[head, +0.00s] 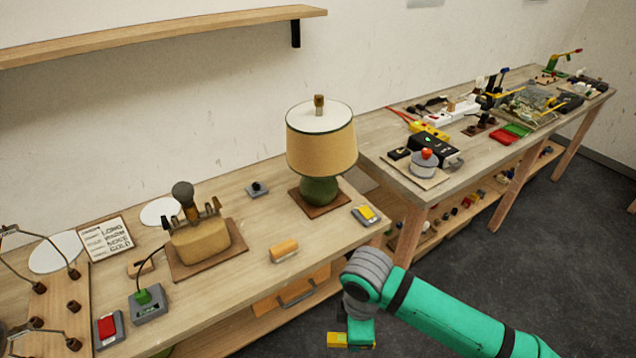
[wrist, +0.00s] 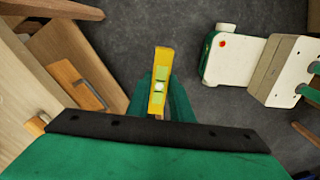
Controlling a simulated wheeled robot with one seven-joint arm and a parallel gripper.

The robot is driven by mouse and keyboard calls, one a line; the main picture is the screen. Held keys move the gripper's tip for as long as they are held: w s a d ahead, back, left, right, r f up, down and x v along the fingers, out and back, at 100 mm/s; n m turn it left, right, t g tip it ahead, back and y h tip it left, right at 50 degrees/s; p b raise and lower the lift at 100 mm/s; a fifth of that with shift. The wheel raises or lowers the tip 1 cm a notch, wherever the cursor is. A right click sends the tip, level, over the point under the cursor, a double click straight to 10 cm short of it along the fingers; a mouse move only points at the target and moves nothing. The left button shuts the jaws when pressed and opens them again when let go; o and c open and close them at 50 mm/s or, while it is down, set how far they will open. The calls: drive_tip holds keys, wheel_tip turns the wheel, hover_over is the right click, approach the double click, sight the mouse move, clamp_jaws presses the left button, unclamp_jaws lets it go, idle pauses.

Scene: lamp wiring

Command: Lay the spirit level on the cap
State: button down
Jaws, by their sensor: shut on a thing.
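The yellow spirit level (wrist: 160,82), with a pale green vial, is held between the green fingers of my gripper (wrist: 158,100) in the wrist view. In the head view the level (head: 336,340) pokes out to the left of my gripper (head: 352,338), which is shut on it. Both are low, in front of the bench and apart from it. The table lamp has a tan shade (head: 321,150) and a green base on a brown board. A flat white cap (head: 303,114) with a brown finial covers the top of the shade. My gripper is well below the cap.
The near bench (head: 235,290) carries a tan block with tools (head: 200,245), an orange-tan block (head: 284,250) and a yellow-topped grey box (head: 365,214). A wall shelf (head: 160,32) hangs at upper left. A second, crowded bench stands right. Dark floor (head: 480,270) is open in front.

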drive_tip(key=w+a+f+m, duration=0.4)
drive_tip(key=w+f+m, duration=0.3)
drive_tip(key=f+m, duration=0.1)
drive_tip(key=w+a+f+m, duration=0.4)
drive_tip(key=w+f+m, duration=0.2)
drive_tip(key=f+m, duration=0.3)
wheel_tip(320, 180, down, 2)
drive_tip(key=shift+w+a, duration=0.25)
drive_tip(key=shift+w, duration=0.1)
drive_tip(key=shift+s, duration=0.1)
